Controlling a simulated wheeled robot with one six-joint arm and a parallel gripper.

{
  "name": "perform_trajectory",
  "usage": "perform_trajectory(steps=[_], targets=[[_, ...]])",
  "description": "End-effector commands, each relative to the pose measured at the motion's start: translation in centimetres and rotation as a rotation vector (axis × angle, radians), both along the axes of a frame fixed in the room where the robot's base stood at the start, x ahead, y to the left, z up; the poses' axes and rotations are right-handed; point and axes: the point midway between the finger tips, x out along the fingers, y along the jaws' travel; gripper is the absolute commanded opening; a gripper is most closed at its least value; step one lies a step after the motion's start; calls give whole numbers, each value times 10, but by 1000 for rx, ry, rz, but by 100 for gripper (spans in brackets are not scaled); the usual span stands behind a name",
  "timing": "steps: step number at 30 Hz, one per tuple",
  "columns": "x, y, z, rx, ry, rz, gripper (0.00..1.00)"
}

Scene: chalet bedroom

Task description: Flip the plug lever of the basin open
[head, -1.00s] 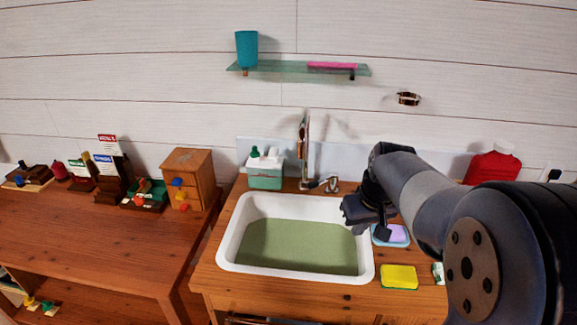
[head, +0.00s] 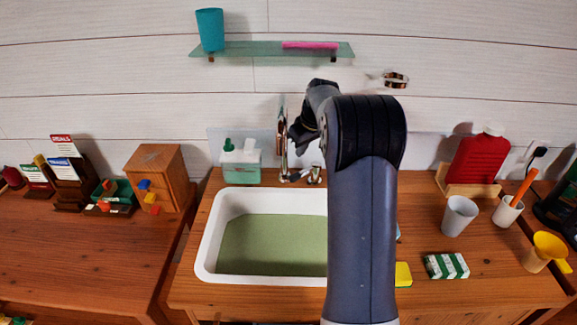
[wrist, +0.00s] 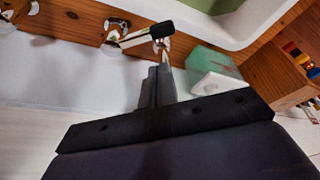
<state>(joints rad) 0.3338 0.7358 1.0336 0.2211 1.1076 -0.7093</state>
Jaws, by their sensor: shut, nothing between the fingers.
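The white basin (head: 210,248) with a green bottom is set in the wooden counter; my arm covers its right side. Behind it stands the tall chrome tap (head: 282,150). Just right of the tap is a small chrome fitting, apparently the plug lever (head: 314,175). In the wrist view this lever (wrist: 135,38) runs sideways from its round base to a black tip (wrist: 162,29). My gripper (head: 296,142) is above the fitting, close beside the tap. In the wrist view my shut, empty gripper (wrist: 157,75) points toward the lever's black-tipped end; contact cannot be told.
A teal box (head: 241,165) stands left of the tap. A glass shelf (head: 265,49) is above on the wall. A yellow sponge (head: 403,274) is partly hidden by my arm.

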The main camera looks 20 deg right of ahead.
Motion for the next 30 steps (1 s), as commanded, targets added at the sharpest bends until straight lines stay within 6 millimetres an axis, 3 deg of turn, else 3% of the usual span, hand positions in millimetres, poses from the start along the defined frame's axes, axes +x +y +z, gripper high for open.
perform_trajectory(steps=[11, 23, 30], targets=[[3, 1, -9, 1, 2, -1, 0], [24, 9, -74, 2, 4, 0, 0], [31, 10, -92, 0, 0, -1, 0]])
